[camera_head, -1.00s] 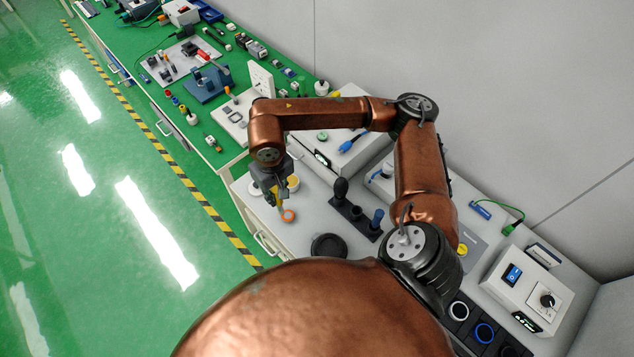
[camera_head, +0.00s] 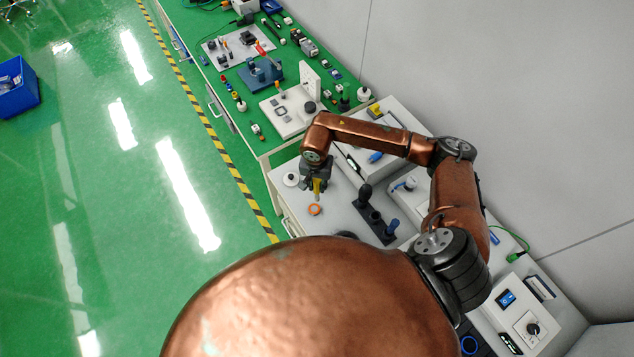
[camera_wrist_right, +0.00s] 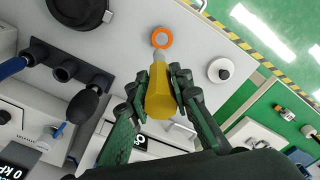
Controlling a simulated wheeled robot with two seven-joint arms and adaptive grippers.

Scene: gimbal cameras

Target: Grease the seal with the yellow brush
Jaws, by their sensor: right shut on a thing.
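The orange ring-shaped seal (camera_head: 315,209) lies flat on the light grey worktop, and it also shows at the top of the wrist view (camera_wrist_right: 162,37). My right gripper (camera_head: 317,184) is shut on the yellow brush (camera_wrist_right: 159,95), whose thick faceted handle sits between the dark fingers. The brush's narrow end points at the seal. In the wrist view its tip is very close to the seal's edge; I cannot tell whether they touch. My left gripper is not in view.
A white round container (camera_head: 290,179) stands left of the gripper. A dark holder (camera_head: 375,220) with black and blue handles stands right. A black round part (camera_wrist_right: 78,10) lies near the holder. Grey devices line the back wall. A green bench (camera_head: 262,100) extends beyond.

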